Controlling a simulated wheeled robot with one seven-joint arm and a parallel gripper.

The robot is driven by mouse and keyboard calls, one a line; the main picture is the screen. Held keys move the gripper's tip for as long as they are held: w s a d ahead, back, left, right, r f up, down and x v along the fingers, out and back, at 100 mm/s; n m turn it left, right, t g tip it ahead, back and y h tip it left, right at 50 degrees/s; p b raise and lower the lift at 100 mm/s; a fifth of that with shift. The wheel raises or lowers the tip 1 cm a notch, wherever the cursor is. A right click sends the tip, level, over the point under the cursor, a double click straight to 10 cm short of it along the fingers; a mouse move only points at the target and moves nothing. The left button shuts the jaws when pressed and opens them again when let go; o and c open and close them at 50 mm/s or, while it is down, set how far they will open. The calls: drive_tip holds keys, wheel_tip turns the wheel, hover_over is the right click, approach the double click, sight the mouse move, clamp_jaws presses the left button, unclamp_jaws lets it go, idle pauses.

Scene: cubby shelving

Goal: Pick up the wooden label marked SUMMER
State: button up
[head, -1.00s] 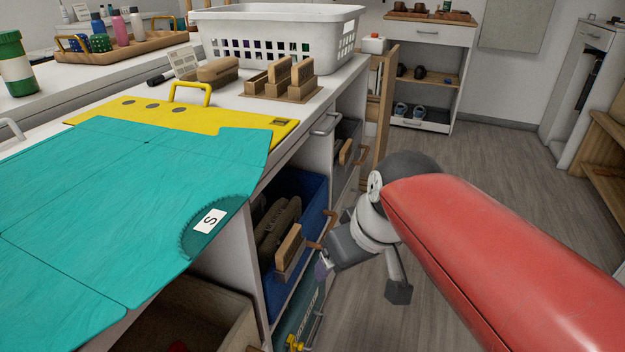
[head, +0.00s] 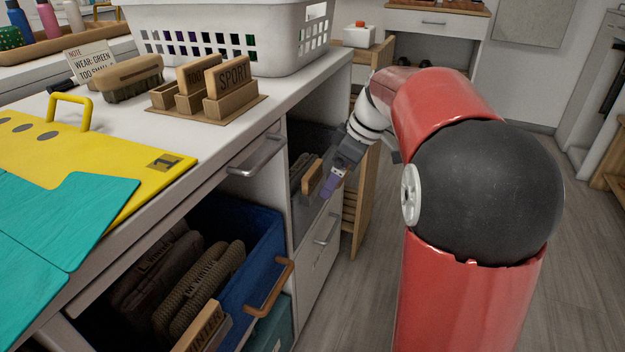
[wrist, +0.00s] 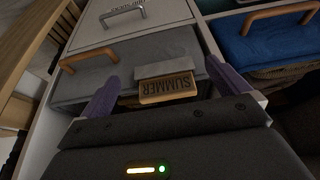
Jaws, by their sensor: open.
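The wooden label marked SUMMER (wrist: 167,88) shows in the wrist view, upside down, at the front of a grey bin (wrist: 140,55). In the head view the label (head: 312,177) is a small wooden block on the grey bin in the cubby below the counter. My gripper (wrist: 160,92) is open, with a purple fingertip on each side of the label in the wrist view. I cannot tell how much distance is left between the fingers and the label. In the head view my gripper (head: 335,180) is just right of the label.
A blue bin (head: 262,255) with folded knitwear and a wooden WINTER label (head: 205,330) sits in the nearer cubby. The counter above holds a white basket (head: 235,35) and a SPORT label (head: 232,82) in a wooden holder. Floor is free to the right.

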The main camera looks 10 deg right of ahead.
sight(313, 168)
drive_tip(key=w+a, duration=0.1)
drive_tip(key=a, duration=0.1)
drive_tip(key=w+a, duration=0.2)
drive_tip(key=shift+w+a, duration=0.15)
drive_tip(key=shift+a, duration=0.2)
drive_tip(key=shift+w+a+f, duration=0.1)
drive_tip(key=shift+a+f, duration=0.05)
drive_tip(key=shift+f, duration=0.4)
drive_tip(key=c, duration=0.9)
drive_tip(key=shift+r, duration=0.1)
